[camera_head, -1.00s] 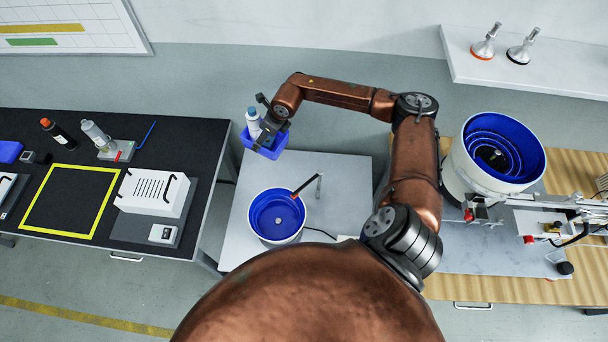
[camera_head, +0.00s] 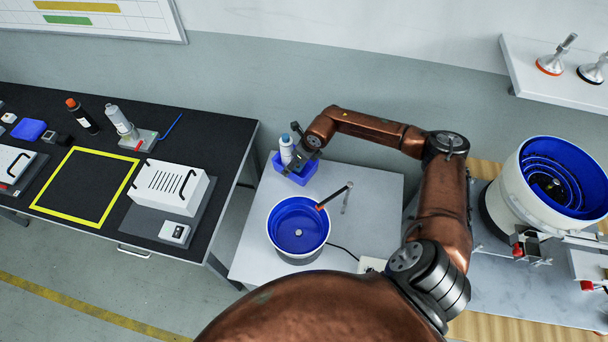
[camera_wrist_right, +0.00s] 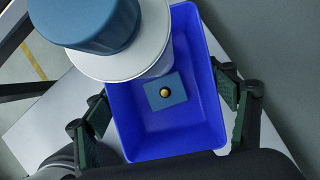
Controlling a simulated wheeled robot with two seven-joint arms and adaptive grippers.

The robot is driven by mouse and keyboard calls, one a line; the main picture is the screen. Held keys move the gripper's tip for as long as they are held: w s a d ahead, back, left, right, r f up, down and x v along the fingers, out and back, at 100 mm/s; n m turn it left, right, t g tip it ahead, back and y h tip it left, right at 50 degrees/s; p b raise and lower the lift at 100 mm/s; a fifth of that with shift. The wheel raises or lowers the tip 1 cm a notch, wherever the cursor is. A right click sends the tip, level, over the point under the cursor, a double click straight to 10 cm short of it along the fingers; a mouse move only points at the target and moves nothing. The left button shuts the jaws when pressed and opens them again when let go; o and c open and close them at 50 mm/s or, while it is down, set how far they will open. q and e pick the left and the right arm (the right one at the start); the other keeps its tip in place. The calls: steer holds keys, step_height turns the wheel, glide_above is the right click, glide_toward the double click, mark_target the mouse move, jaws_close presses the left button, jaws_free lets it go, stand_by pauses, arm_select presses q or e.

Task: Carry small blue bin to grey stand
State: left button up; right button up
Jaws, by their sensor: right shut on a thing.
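The small blue bin (camera_head: 295,169) is at the far left corner of the light grey stand (camera_head: 375,190). I cannot tell whether it touches the top. A white bottle with a blue cap (camera_head: 286,150) stands in the bin. My right gripper (camera_head: 306,152) is shut on the bin. In the right wrist view the bin (camera_wrist_right: 150,135) sits between the two dark green fingers (camera_wrist_right: 166,112), with the bottle (camera_wrist_right: 150,50) covering part of it. A small blue-grey piece with a brass knob (camera_wrist_right: 165,93) lies on the bin floor. My left gripper is out of view.
A white bowl feeder with a blue inside (camera_head: 298,226) stands on the grey stand, near the bin. A black bench (camera_head: 60,120) with a white box (camera_head: 168,187) is on the left. A larger bowl feeder (camera_head: 550,180) is on the right bench. The stand's far right is clear.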

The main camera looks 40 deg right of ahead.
step_height(320, 180, down, 7)
steer(key=shift+r+b, duration=0.1)
steer(key=shift+b, duration=0.55)
steer(key=shift+r, duration=0.15)
steer(key=o, duration=1.2)
steer(key=shift+o, duration=0.2)
steer(key=p+v, duration=0.2)
steer(key=v, duration=1)
steer(key=shift+s+p, duration=0.1)
steer(key=shift+p, duration=0.25)
